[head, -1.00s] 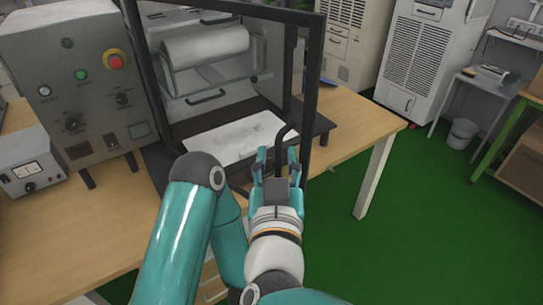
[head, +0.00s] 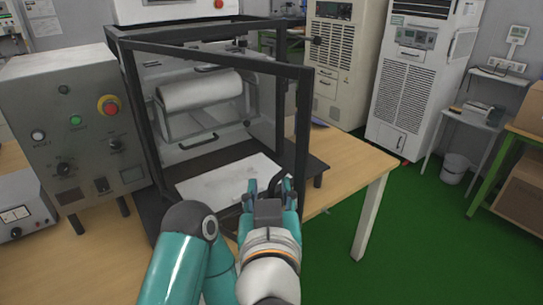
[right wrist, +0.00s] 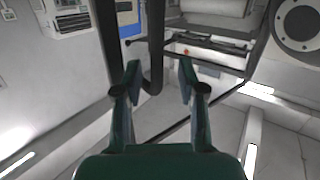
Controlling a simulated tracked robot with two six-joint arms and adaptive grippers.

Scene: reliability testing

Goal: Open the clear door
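The clear door (head: 303,130) is a black-framed see-through panel on the front of the test chamber (head: 280,105). Its free right edge stands out from the chamber's right post, so it looks ajar. My right gripper (head: 269,187) is at the lower right of the door. In the right wrist view, its two fingers (right wrist: 160,78) are apart. The black bent door handle (right wrist: 155,50) shows between them, nearer the left finger, with a gap to the right finger. Contact with the handle cannot be told. My left gripper is out of view.
A grey control box (head: 75,130) with a red button stands left of the chamber on the wooden table (head: 345,165).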

